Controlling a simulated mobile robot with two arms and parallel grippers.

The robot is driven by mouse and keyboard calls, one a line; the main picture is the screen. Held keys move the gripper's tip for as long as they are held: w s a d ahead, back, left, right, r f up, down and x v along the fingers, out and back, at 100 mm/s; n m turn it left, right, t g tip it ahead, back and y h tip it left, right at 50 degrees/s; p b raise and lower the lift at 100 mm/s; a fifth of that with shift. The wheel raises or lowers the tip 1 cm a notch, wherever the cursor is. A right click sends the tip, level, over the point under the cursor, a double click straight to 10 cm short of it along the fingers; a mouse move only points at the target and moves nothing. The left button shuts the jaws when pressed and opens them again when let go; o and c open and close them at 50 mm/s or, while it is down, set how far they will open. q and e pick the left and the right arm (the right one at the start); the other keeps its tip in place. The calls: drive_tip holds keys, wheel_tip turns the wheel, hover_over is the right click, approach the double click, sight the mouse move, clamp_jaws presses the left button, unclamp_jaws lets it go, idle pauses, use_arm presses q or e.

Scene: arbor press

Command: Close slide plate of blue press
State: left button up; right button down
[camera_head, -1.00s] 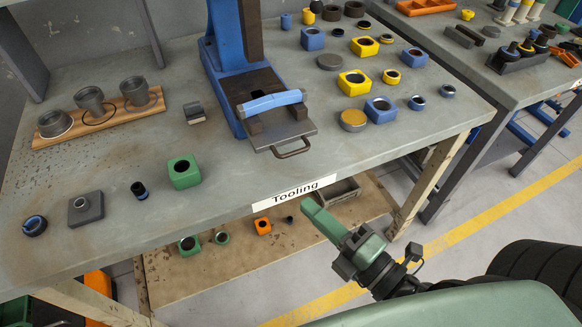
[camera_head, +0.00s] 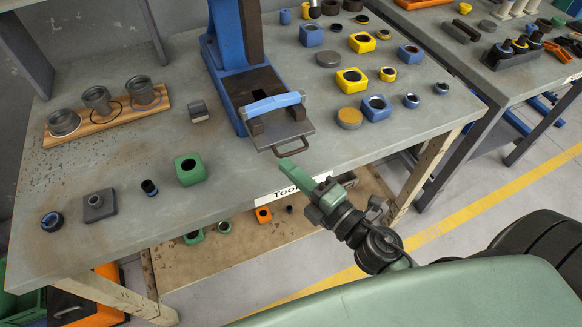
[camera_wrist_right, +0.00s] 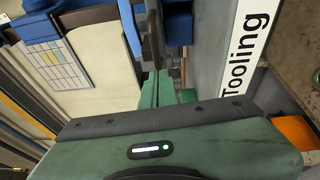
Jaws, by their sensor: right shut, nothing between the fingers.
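The blue press (camera_head: 228,50) stands on the grey table. Its dark slide plate (camera_head: 290,133) sticks out at the front with a blue curved part (camera_head: 272,104) lying across it. A dark wire handle (camera_head: 291,148) hangs at the plate's front edge. My right gripper (camera_head: 288,165) is green and shut, with nothing in it. Its fingertips are just in front of and below the handle; I cannot tell whether they touch. In the right wrist view the shut fingers (camera_wrist_right: 156,90) point up toward dark and blue press parts. My left gripper is not in view.
The "Tooling" label (camera_wrist_right: 244,50) is on the table's front edge. Yellow blocks (camera_head: 351,80) and blue blocks (camera_head: 376,108) stand right of the press. A green block (camera_head: 191,169) and a wooden board with grey cups (camera_head: 107,117) are on the left.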

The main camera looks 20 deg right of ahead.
sight(271, 129)
drive_tip(key=w+p, duration=0.1)
drive_tip(key=w+r+p, duration=0.1)
drive_tip(key=w, duration=0.1)
drive_tip(key=shift+w, duration=0.25)
drive_tip(key=w, duration=0.2)
drive_tip(key=w+p, duration=0.1)
drive_tip(key=w, duration=0.5)
drive_tip(key=shift+w+a+f+p, duration=0.1)
drive_tip(key=shift+a+f+p, duration=0.05)
drive_tip(key=shift+f+p, duration=0.25)
drive_tip(key=shift+r, duration=0.1)
